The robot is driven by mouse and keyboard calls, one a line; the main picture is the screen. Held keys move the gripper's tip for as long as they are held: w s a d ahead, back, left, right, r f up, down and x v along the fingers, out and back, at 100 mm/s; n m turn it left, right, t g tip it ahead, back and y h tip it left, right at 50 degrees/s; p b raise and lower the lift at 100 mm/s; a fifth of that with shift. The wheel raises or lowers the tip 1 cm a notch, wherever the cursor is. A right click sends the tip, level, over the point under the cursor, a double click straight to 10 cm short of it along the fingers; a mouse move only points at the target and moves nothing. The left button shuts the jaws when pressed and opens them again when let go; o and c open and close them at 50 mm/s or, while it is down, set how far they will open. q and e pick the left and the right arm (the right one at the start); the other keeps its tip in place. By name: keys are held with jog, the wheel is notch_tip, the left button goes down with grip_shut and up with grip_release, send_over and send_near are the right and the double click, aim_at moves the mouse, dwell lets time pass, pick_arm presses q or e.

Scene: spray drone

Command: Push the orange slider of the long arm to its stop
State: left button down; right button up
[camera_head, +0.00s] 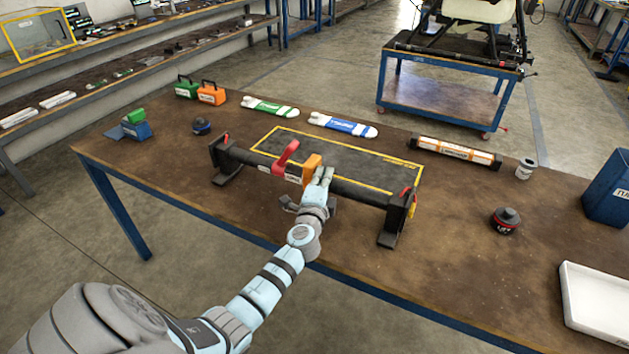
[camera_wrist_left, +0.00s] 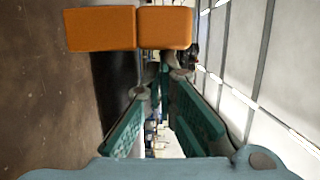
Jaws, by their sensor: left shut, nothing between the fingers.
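The long arm (camera_head: 355,189) is a black tube lying across a stand with upright black ends on the workbench. The orange slider (camera_head: 311,167) sits on the tube near its middle, just right of a raised red lever (camera_head: 286,158). My left gripper (camera_head: 324,177) is shut and empty, right beside the slider on its right side. I cannot tell if they touch. In the left wrist view the slider (camera_wrist_left: 128,28) shows as two orange blocks side by side, above the fingertips of my left gripper (camera_wrist_left: 163,82). My right gripper is not in view.
A black round part (camera_head: 506,220) and a white tray (camera_head: 596,305) are to the right.

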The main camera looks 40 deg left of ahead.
aim_at(338, 189)
pick_arm(q)
jog(key=shift+d, duration=0.1)
jog(key=shift+w+d, duration=0.1)
jog(key=shift+d, duration=0.25)
jog(key=d, duration=0.3)
jog(key=shift+w, duration=0.3)
jog(key=v, duration=1)
jog(key=shift+p, duration=0.3)
jog(key=shift+r, duration=0.1)
